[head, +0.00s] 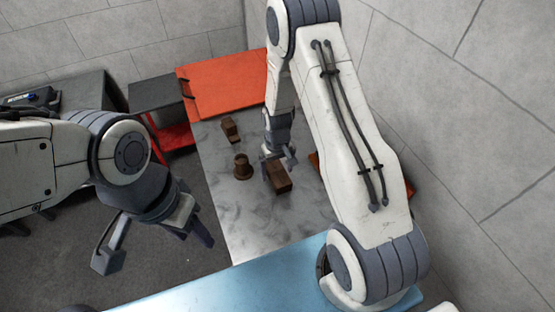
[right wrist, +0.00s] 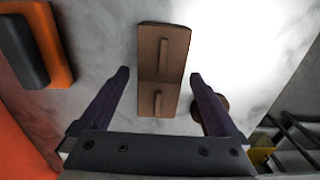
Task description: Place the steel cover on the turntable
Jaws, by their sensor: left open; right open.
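I cannot pick out a plainly steel cover or a turntable by look; the small parts here are brown. A brown block (head: 278,177) lies on the grey mottled table (head: 250,220); the right wrist view shows two raised ribs on its face (right wrist: 163,70). My right gripper (head: 277,163) is open over it, its fingers (right wrist: 160,76) on either side in the picture and apart from the block. A round brown flanged part (head: 242,167) stands left of the block, half hidden by a finger in the right wrist view. My left gripper (head: 155,247) is open and empty, left of the table.
Another brown part (head: 230,130) sits further back. An orange-red panel (head: 225,88) covers the table's far end. An orange and dark block (right wrist: 45,45) lies beside the brown block. A dark cabinet (head: 157,92) stands behind left, and a blue surface (head: 220,290) is in front.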

